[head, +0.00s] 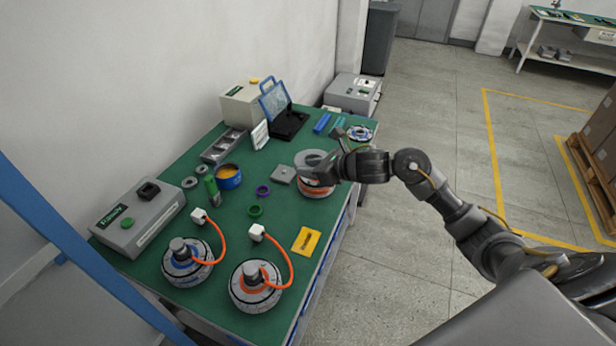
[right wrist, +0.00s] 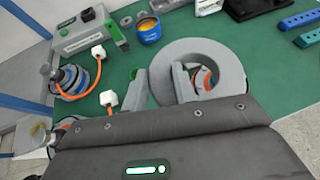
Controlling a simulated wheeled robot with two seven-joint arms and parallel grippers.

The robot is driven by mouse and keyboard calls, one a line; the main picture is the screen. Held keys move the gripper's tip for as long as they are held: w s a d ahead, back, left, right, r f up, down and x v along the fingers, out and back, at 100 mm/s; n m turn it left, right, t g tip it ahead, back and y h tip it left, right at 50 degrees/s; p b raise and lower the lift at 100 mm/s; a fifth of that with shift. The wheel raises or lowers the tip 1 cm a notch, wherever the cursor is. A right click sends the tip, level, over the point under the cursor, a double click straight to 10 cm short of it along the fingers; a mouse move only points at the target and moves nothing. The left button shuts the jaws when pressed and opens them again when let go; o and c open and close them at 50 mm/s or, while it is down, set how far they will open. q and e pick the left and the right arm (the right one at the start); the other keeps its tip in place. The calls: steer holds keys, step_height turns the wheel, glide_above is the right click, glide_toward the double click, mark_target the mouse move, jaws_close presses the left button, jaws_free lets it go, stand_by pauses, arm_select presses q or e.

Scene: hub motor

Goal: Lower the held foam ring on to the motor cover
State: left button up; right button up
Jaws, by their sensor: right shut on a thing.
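The grey foam ring (head: 312,157) is held by my right gripper (head: 335,165) over an orange-banded motor (head: 316,190) near the table's right edge. In the head view the ring overlaps the motor's top, and I cannot tell whether they touch. In the right wrist view the ring (right wrist: 232,62) looks roughly flat, with my right gripper (right wrist: 161,86) shut on its near left wall, one finger inside the hole. Part of the motor cover (right wrist: 203,77) shows through the hole, off-centre toward the near side. My left gripper is out of view.
Two motors with orange cables, one blue-banded (head: 187,263) and one orange-banded (head: 255,288), stand at the table's front. Another motor-like disc (head: 360,133) sits behind.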

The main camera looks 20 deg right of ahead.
mark_target(319, 156)
steer(key=w+d, duration=0.1)
steer(key=w, duration=0.1)
steer(key=w+d, duration=0.2)
steer(key=w, duration=0.1)
steer(key=w+d+b, duration=0.1)
steer(key=w, duration=0.1)
steer(key=shift+w+d, duration=0.15)
steer(key=shift+d, duration=0.2)
steer(key=shift+f+b, duration=1.55)
steer(key=shift+b, duration=0.1)
steer(key=shift+s+f+b, duration=0.2)
steer(key=shift+f+b, duration=1.35)
steer(key=shift+b, duration=0.4)
steer(key=shift+s+f+b, duration=0.1)
steer(key=shift+f+b, duration=0.85)
steer(key=shift+b, duration=0.15)
steer(key=shift+f+b, duration=0.4)
steer(key=shift+b, duration=0.05)
steer(key=shift+f+b, duration=0.15)
steer(key=shift+b, duration=0.15)
